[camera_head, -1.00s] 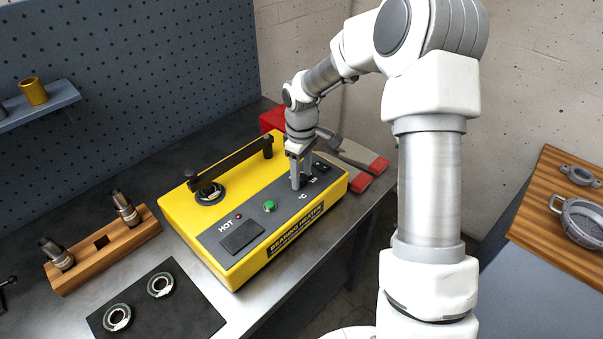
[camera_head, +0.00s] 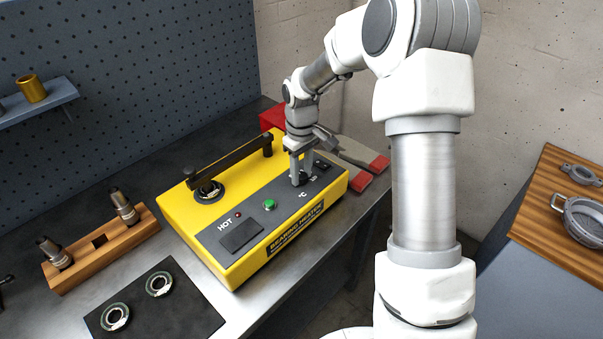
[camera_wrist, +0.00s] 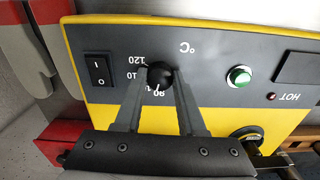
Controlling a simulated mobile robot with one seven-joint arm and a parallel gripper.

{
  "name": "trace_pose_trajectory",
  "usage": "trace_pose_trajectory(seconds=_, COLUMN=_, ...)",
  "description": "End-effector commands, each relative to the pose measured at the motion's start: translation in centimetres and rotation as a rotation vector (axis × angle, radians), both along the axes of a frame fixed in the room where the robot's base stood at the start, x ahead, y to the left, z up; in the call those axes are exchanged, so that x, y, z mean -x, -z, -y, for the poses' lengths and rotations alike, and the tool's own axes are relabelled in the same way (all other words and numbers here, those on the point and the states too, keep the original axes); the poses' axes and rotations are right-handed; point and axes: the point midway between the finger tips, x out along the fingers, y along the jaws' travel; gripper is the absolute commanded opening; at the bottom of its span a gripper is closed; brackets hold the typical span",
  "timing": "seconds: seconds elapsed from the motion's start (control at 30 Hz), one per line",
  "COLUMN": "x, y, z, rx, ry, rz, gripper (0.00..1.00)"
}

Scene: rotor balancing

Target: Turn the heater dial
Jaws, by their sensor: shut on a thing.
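The yellow bearing heater (camera_head: 180,213) sits on the metal bench, with a dark grey control panel on top. The heater dial is a black round knob (camera_wrist: 160,75) with a white pointer mark, beside printed numbers and a °C label in the wrist view. The pointer is near the 80 mark in that view. My gripper (camera_head: 301,182) comes down onto the panel from above. In the wrist view its two fingers (camera_wrist: 159,88) are closed on the dial, one on each side. In the head view the fingers mostly hide the dial.
A rocker switch (camera_wrist: 98,73) is close beside the dial. A green button (camera_head: 270,204) and a HOT lamp are on the panel. A black bar (camera_head: 230,164) crosses the heater's back. A wooden block (camera_head: 92,262) and a dark mat (camera_head: 195,318) with two bearings are at left.

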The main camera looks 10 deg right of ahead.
Motion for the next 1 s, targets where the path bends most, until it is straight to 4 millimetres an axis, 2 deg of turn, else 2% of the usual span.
trace_pose_trajectory(seconds=0.5, x=-0.07, y=-0.03, z=-0.09, rx=0.0, ry=0.358, rz=0.002, gripper=0.0)
trace_pose_trajectory(seconds=1.0, x=-0.05, y=-0.09, z=-0.03, rx=0.0, ry=0.452, rz=0.002, gripper=0.0)
